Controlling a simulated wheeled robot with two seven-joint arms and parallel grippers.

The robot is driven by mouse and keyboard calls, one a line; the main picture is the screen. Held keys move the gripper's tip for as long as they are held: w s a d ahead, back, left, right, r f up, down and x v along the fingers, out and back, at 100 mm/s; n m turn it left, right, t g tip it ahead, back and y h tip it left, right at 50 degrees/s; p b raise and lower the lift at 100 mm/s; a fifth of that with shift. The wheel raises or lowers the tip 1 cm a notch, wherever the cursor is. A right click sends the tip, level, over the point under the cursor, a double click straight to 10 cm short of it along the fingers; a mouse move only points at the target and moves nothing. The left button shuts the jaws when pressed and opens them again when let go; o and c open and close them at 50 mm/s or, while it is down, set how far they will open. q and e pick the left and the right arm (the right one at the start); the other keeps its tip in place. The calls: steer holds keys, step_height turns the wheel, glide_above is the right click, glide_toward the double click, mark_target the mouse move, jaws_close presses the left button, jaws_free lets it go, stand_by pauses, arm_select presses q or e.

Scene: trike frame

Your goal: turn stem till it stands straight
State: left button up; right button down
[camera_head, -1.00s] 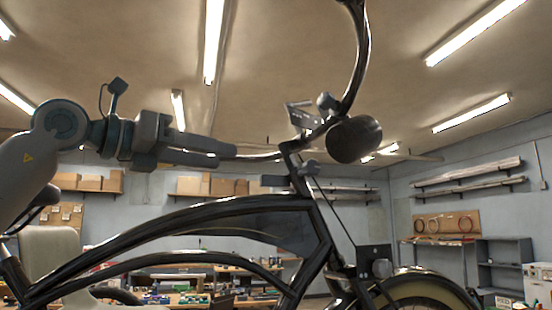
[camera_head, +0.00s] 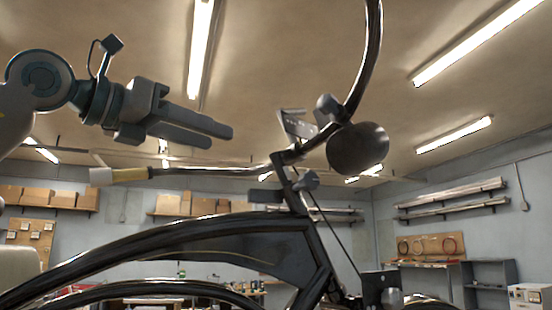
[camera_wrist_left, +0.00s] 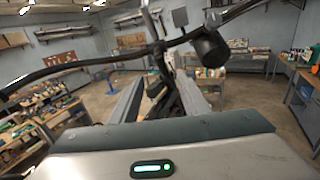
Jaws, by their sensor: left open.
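The stem (camera_head: 288,182) rises from the black trike frame (camera_head: 230,238) in the head view. It carries the handlebar (camera_head: 215,171), whose left side ends in a tan and white grip (camera_head: 122,175); the other side curves up out of view. A round dark headlight (camera_head: 357,148) sits at the front. The bar looks turned relative to the frame; the exact angle is hard to judge. My left gripper (camera_head: 220,137) is open and empty, above the left bar and apart from it. In the left wrist view, the handlebar (camera_wrist_left: 75,64) and headlight (camera_wrist_left: 210,48) lie beyond the open fingers. My right gripper is not in view.
A bracket (camera_head: 296,125) stands at the bar's middle. Shelves with boxes (camera_head: 65,198) and a grey rack (camera_head: 490,280) stand along far walls. Workbenches (camera_wrist_left: 35,125) show in the wrist view.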

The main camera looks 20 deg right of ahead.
arm_select(q)
steer(key=p, duration=0.3)
glide_toward(271, 156)
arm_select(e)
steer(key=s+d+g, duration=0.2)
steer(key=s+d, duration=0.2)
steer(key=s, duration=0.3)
arm_select(q)
steer(key=p+x, duration=0.4)
steer(key=x, duration=0.6)
steer(key=shift+d+p, duration=0.1)
steer(key=shift+p, duration=0.2)
steer(key=shift+w+d, duration=0.35)
steer(key=shift+d, duration=0.2)
steer(key=shift+f, duration=0.1)
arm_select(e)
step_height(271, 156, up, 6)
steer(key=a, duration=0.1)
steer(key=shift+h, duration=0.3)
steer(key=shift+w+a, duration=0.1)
arm_select(q)
jaws_close()
